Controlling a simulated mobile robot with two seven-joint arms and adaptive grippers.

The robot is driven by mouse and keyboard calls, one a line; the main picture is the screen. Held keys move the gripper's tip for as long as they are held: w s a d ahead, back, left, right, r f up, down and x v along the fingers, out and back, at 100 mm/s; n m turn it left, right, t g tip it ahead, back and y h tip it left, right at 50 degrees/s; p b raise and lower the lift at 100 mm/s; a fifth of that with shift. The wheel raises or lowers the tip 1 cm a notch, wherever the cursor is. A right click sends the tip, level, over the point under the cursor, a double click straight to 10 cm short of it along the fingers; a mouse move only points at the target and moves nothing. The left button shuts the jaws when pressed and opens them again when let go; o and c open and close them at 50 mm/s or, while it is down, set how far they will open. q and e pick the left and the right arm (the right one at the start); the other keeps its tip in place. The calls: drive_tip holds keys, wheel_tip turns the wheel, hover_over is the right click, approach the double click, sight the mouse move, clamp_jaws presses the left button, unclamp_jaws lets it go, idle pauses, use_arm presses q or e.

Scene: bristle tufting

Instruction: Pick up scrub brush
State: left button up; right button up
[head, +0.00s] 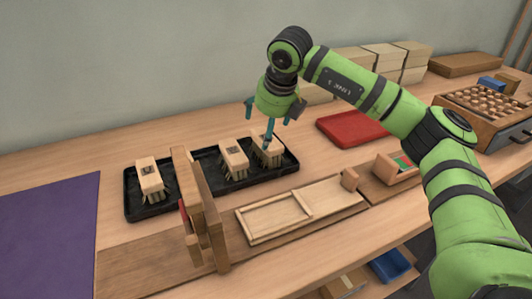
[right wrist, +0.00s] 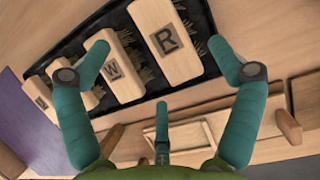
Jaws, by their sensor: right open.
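Several wooden brush blocks with bristles and dark letter marks lie in a black tray. The rightmost brush (head: 266,157) is marked R in the right wrist view (right wrist: 158,42). Beside it is a brush (head: 232,160) marked W in the wrist view (right wrist: 119,72). Another brush (head: 150,181) sits at the tray's left end. My right gripper (head: 268,118) is open above the rightmost brush, with its fingers pointing down. In the head view a finger partly covers that brush. I cannot tell whether any finger touches it. My left gripper is out of view.
The black tray (head: 190,202) stands behind an upright wooden fixture (head: 188,205), which hides part of it. A shallow wooden frame (head: 285,218) lies in front. A red mat (head: 345,128) is to the right, a purple mat (head: 45,235) to the left. Stacked blocks (head: 352,60) stand behind.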

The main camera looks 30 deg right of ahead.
sight(263, 139)
drive_tip(key=x, duration=0.6)
drive_tip(key=shift+w, duration=0.1)
drive_tip(key=shift+f, duration=0.2)
idle(0.4)
drive_tip(key=c, duration=1.3)
